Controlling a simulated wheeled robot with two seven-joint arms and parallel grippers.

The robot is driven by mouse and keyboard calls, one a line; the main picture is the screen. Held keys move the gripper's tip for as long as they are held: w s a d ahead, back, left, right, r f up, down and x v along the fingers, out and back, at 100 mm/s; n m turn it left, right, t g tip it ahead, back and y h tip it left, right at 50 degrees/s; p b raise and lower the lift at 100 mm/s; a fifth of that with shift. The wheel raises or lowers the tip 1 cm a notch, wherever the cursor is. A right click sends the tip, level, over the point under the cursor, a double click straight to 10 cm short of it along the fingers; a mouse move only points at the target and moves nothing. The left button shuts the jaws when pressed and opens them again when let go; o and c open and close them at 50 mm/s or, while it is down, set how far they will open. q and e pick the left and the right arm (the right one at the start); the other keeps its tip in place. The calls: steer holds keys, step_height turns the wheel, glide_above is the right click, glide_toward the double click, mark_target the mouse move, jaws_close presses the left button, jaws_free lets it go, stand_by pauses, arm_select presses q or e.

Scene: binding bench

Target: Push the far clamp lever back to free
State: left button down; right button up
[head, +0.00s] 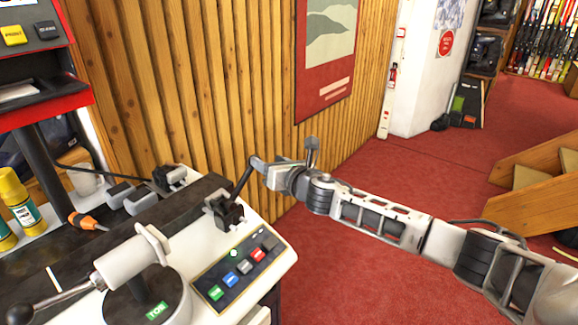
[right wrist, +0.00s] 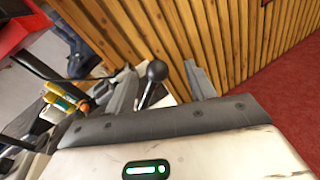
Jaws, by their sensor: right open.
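The far clamp lever (head: 241,182) is a dark rod rising from a black block (head: 229,211) at the bench's right end, tilted toward the right and the wall. Its upper end is hard to tell from a finger of my right gripper (head: 283,158) in the head view. In the right wrist view its black ball knob (right wrist: 156,70) shows between the two spread fingers, closer to the left one. The right gripper is open; whether a finger touches the lever cannot be told. My left gripper is out of view.
A white clamp (head: 125,262) with another black-knobbed lever (head: 20,314) stands at the front left. A button panel (head: 238,266) lies below the far lever. An orange-handled tool (head: 85,221) and yellow bottles (head: 17,195) are at left. The slatted wall (head: 210,90) rises behind the bench.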

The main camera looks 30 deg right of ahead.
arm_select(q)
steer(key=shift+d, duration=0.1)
arm_select(e)
steer(key=s+d+r, duration=0.2)
steer(key=s, duration=0.4)
stand_by(0.4)
stand_by(0.4)
arm_select(q)
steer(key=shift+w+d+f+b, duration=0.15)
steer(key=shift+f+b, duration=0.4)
steer(key=shift+b, duration=0.55)
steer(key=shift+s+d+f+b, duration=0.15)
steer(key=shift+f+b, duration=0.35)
steer(key=shift+b, duration=0.55)
arm_select(e)
steer(key=s+d+r, duration=0.2)
steer(key=s, duration=1.3)
steer(key=shift+s, duration=0.25)
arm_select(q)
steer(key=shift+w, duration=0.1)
arm_select(e)
steer(key=shift+d, duration=0.15)
